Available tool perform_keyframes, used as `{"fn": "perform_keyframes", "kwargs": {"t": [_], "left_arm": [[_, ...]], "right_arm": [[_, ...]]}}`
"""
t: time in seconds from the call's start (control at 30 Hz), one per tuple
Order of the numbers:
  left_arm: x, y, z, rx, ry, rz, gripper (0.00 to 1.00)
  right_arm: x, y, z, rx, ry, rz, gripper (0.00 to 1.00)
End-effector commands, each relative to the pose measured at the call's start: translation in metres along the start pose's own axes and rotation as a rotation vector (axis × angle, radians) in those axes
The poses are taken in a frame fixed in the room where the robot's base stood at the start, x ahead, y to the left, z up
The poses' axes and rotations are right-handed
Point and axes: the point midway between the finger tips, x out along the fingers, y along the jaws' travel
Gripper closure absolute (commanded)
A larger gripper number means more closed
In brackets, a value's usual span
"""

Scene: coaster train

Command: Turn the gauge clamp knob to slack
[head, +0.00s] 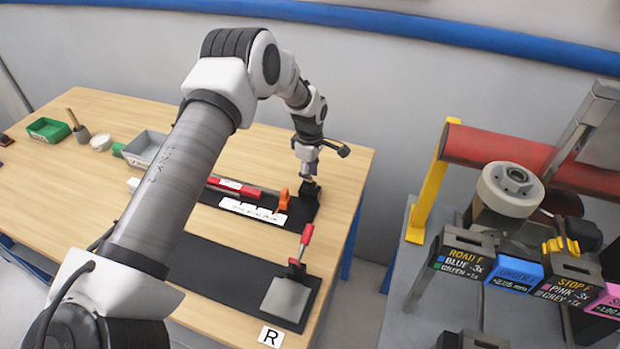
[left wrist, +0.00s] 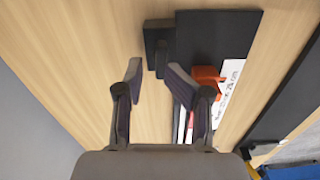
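My left gripper (head: 307,172) points down over the right end of a black board (head: 305,212) on the wooden table. It is open and empty; in the left wrist view its fingers (left wrist: 153,76) are spread apart. A small black block (head: 310,191) at the board's end lies just below it; it also shows beyond the fingertips in the left wrist view (left wrist: 158,42). An orange upright knob or lever (head: 283,199) stands on the board beside the block; it also shows right of the fingers in the left wrist view (left wrist: 208,77). I cannot tell which part is the clamp knob.
A red bar (head: 235,187) and white label strip (head: 252,211) lie on the board. Nearer is a red-handled clamp (head: 305,239) with a grey plate (head: 287,300). A grey tray (head: 146,147) and green tray (head: 48,129) stand left. A grey bench with labelled blocks (head: 514,275) is right.

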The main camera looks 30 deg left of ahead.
Motion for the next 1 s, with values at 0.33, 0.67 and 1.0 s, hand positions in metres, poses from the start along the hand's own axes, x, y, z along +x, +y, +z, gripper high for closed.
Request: {"fn": "perform_keyframes", "kwargs": {"t": [0.33, 0.67, 1.0], "left_arm": [[-0.085, 0.000, 0.001, 0.001, 0.000, 0.003, 0.62], [-0.100, -0.001, 0.001, 0.000, 0.001, 0.001, 0.62], [-0.099, -0.001, 0.001, 0.001, 0.001, 0.001, 0.62]], "right_arm": [[0.000, 0.000, 0.000, 0.000, 0.000, 0.000, 0.53], [0.000, 0.000, 0.000, 0.000, 0.000, 0.000, 0.53], [0.000, 0.000, 0.000, 0.000, 0.000, 0.000, 0.53]]}}
